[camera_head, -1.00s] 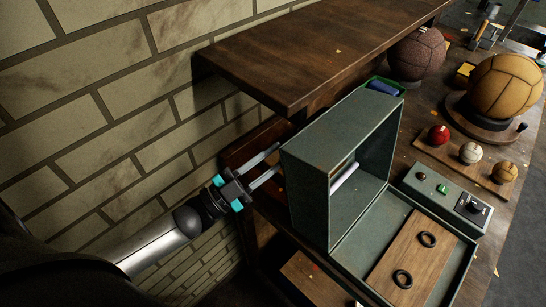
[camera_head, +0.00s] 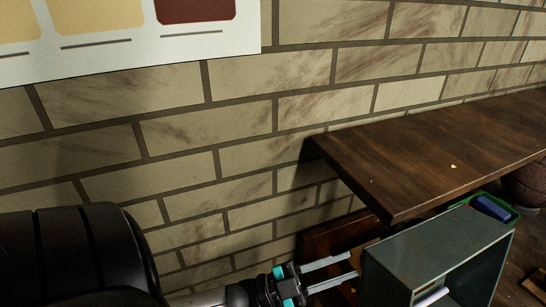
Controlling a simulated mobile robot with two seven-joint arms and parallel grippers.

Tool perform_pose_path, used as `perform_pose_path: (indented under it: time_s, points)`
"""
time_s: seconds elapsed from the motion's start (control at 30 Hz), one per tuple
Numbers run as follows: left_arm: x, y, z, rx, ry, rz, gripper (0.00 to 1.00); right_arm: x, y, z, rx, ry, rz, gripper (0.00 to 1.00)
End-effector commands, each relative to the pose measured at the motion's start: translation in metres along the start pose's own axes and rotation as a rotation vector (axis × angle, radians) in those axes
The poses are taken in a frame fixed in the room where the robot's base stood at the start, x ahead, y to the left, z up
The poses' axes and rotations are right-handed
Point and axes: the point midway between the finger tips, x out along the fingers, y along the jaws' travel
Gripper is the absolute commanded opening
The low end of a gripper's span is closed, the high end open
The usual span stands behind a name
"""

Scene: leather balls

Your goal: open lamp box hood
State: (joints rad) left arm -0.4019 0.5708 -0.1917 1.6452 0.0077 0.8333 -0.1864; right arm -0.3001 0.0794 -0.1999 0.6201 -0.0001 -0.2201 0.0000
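The lamp box hood (camera_head: 428,246) is a grey-green metal shell at the lower right, cut off by the bottom edge. It stands raised, with its open side facing right, and a pale tube (camera_head: 433,298) shows inside. The box's base is out of view. My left gripper (camera_head: 353,266) comes in from the left at the bottom. Its two long grey fingers are apart with nothing seen between them. Their tips are close to the hood's left side; I cannot tell whether they touch it. My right gripper is not in view.
A dark wooden shelf (camera_head: 440,150) juts from the brick wall (camera_head: 240,130) above and behind the hood. A green tray with a blue item (camera_head: 491,207) lies beyond the hood. A dark brown ball (camera_head: 527,185) is at the right edge. A poster (camera_head: 130,40) hangs at the upper left.

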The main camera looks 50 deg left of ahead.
Motion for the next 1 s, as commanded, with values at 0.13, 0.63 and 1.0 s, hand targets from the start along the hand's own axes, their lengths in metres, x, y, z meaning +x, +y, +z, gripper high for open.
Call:
perform_pose_path:
  time_s: [0.13, 0.63, 1.0]
  points:
    - [-0.011, 0.001, 0.001, 0.000, -0.004, 0.000, 0.30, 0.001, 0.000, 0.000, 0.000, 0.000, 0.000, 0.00]
    - [-0.046, 0.004, 0.001, 0.000, -0.005, -0.001, 0.30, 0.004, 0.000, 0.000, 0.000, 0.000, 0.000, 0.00]
    - [-0.072, 0.005, 0.001, 0.000, -0.005, -0.001, 0.30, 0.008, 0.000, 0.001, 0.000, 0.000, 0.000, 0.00]
